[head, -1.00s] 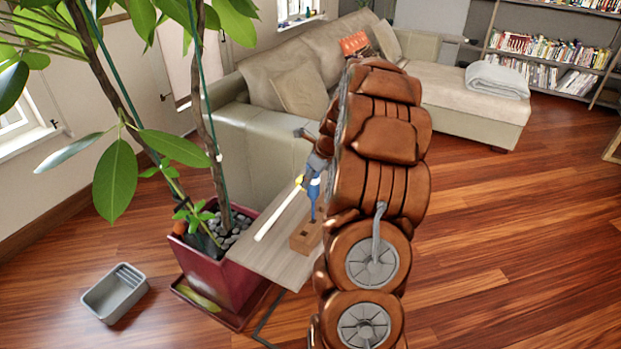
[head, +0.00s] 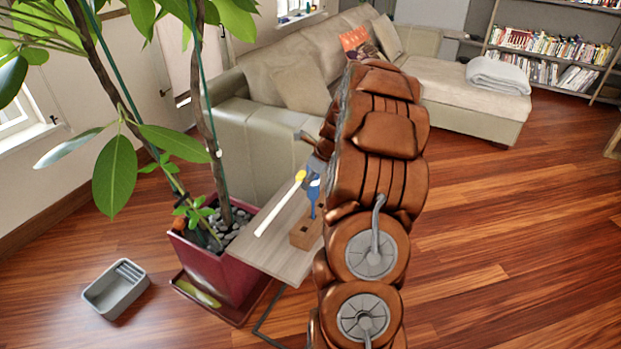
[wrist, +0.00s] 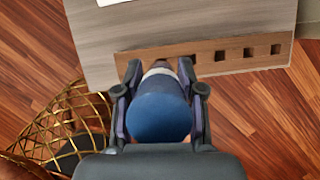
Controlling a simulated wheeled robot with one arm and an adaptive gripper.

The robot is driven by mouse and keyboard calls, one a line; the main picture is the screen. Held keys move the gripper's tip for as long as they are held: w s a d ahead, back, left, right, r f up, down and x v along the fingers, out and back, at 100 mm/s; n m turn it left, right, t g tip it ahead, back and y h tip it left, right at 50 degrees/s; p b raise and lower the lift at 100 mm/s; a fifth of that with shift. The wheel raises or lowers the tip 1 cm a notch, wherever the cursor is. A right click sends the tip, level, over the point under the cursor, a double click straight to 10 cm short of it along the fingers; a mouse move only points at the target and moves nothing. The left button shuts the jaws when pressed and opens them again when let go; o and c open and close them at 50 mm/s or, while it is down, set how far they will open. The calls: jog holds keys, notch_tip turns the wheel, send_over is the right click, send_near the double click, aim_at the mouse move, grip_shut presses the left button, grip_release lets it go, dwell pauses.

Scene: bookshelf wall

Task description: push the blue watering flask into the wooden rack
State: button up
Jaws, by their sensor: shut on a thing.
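The blue watering flask (wrist: 160,118) is between the two fingers of my gripper (wrist: 160,68), which is shut on it. The flask also shows in the head view (head: 314,190), roughly upright, its narrow lower end at the top of the wooden rack (head: 304,236). In the wrist view the rack (wrist: 205,60) is a long wooden bar with several square holes showing to the right of the flask. The flask covers part of the rack's left side. I cannot tell whether its tip is inside a hole.
The rack stands on a pale wood table (head: 262,248). A white stick with a yellow end (head: 278,207) lies behind it. A potted plant (head: 222,270) stands at the left, with a grey tray (head: 115,290) on the floor. A gold wire basket (wrist: 62,128) is below the table.

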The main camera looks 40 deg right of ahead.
jog(key=shift+f, duration=1.75)
jog(key=o, duration=1.2)
jog(key=shift+o, duration=0.6)
jog(key=o, duration=0.3)
jog(key=shift+r, duration=0.1)
jog(key=shift+w+p+v, duration=0.25)
jog(key=shift+p+v, duration=1)
jog(key=shift+v, duration=0.95)
jog(key=shift+w+p+v, duration=0.2)
jog(key=shift+p+v, duration=1.05)
jog(key=shift+v, duration=0.9)
jog(key=shift+r, duration=0.15)
